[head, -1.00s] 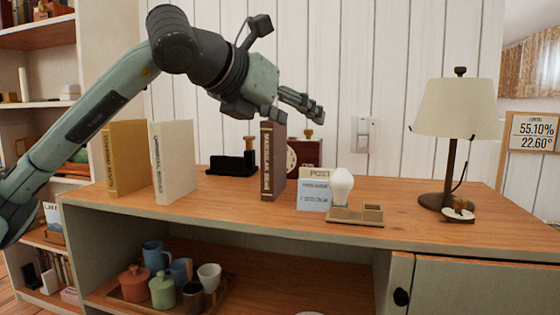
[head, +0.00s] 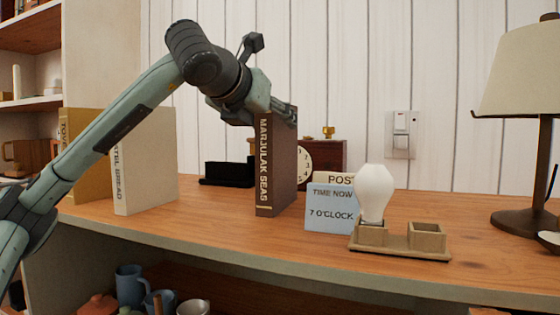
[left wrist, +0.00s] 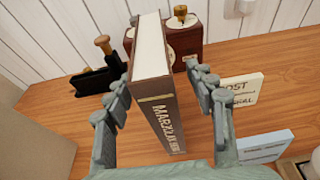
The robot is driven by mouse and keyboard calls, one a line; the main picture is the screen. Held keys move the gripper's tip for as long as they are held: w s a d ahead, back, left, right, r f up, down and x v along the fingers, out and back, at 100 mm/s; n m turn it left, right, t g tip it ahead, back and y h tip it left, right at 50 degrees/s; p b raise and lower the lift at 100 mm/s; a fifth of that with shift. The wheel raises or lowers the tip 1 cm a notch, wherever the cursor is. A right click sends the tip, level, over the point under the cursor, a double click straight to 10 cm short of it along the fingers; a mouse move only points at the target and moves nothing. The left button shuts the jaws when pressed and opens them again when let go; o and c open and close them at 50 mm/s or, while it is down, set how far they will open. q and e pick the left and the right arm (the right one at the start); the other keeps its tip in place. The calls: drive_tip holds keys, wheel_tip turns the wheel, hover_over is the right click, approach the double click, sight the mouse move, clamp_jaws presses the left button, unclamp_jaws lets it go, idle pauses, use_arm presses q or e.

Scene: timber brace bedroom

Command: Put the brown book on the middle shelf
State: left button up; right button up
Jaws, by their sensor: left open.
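The brown book (head: 276,165) stands upright on the wooden cabinet top, its spine facing me. It also shows in the left wrist view (left wrist: 160,95), between the two fingers. My left gripper (head: 270,110) is at the top of the book, coming from above and the left. In the left wrist view the left gripper (left wrist: 162,98) is open, with a finger on each side of the book and a visible gap on the right side. My right gripper is not in view. Shelves (head: 30,103) stand at the far left; I cannot tell which one is the middle shelf.
A cream book (head: 150,165) and a yellow book (head: 85,150) stand left of the brown book. A blue card (head: 330,208), a bulb-shaped white item (head: 374,193) and a lamp (head: 520,75) are to the right. A brown clock (head: 322,160) stands behind.

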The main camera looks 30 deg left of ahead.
use_arm(q)
drive_tip(key=x, duration=0.5)
drive_tip(key=shift+a+f+b, duration=0.15)
drive_tip(key=shift+f+b, duration=0.15)
drive_tip(key=shift+b, duration=0.1)
drive_tip(key=shift+c, duration=0.5)
clamp_jaws()
drive_tip(key=shift+r, duration=0.1)
